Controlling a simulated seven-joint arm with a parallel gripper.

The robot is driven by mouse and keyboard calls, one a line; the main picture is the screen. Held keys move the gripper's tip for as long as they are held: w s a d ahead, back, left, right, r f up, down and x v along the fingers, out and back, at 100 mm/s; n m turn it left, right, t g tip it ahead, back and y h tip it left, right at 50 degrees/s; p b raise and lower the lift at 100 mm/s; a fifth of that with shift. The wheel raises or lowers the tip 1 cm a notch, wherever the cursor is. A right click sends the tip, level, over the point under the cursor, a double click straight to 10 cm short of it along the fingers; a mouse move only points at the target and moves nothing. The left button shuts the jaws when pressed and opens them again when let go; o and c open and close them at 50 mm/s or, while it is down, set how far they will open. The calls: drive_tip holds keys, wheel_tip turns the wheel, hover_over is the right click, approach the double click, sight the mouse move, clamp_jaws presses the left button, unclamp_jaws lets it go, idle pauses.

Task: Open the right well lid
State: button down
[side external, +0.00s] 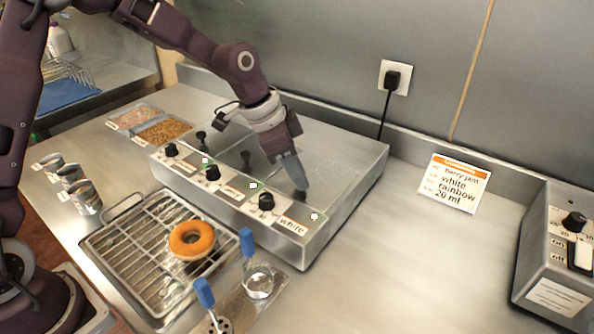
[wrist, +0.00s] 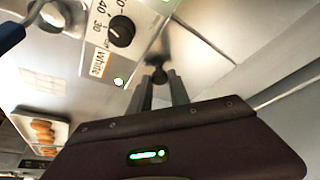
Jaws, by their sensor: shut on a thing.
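The right well lid (side external: 325,160) is a flat metal cover on top of the steel glaze warmer, at its right end behind the label reading "white" (side external: 292,225). It lies flat and looks closed. Its dark knob (wrist: 159,75) shows between my fingertips in the wrist view. My gripper (side external: 302,190) points down at the lid, shut on the knob, and its fingers partly hide the knob in the side view. In the wrist view my gripper (wrist: 160,88) has one finger on each side of the knob. The other two lids, with dark knobs (side external: 245,158), also look closed.
Control dials (side external: 266,201) line the warmer's front. A wire rack (side external: 140,245) with an orange-brown ring doughnut (side external: 191,240) is in front. Blue-handled ladles (side external: 248,245) stand near the front right corner. A recipe card (side external: 454,184) leans at the back wall.

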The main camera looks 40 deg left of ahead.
drive_tip(key=w, duration=1.4)
drive_tip(key=shift+w, duration=0.35)
drive_tip(key=c, duration=1.2)
unclamp_jaws()
drive_tip(key=shift+c, duration=0.2)
drive_tip(key=v, duration=0.7)
